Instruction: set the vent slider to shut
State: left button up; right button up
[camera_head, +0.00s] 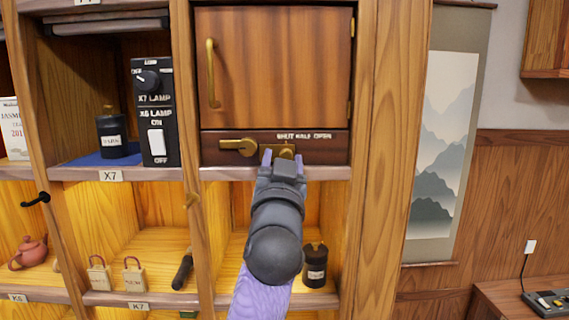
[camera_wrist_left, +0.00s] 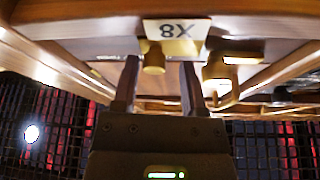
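The vent slider's brass knob (camera_head: 287,149) sits on the dark strip (camera_head: 340,149) under the closed cabinet door, and shows below the word SHUT of the label "SHUT HALF OPEN". My left gripper (camera_head: 283,157) is at the knob, reaching up from below and partly covering it. In the left wrist view, which is upside down, the knob (camera_wrist_left: 153,60) lies between my two spread fingertips (camera_wrist_left: 161,68). It is nearer the left finger, with a clear gap to the right one. Whether a finger touches it I cannot tell. My right gripper is not in view.
A brass turn latch (camera_head: 240,147) is just left of the knob; it also shows in the wrist view (camera_wrist_left: 219,70). The X8 tag (camera_wrist_left: 177,29) is close to my fingers. A door handle (camera_head: 212,74) is above. A dark jar (camera_head: 315,265) stands in the compartment below.

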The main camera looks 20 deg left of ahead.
pick_arm(q)
jog(key=shift+o, duration=0.5)
jog(key=shift+a, duration=0.1)
jog(key=shift+d, duration=0.2)
jog(key=b+v, duration=0.4)
jog(key=v, duration=0.6)
jog(key=shift+w+a, duration=0.1)
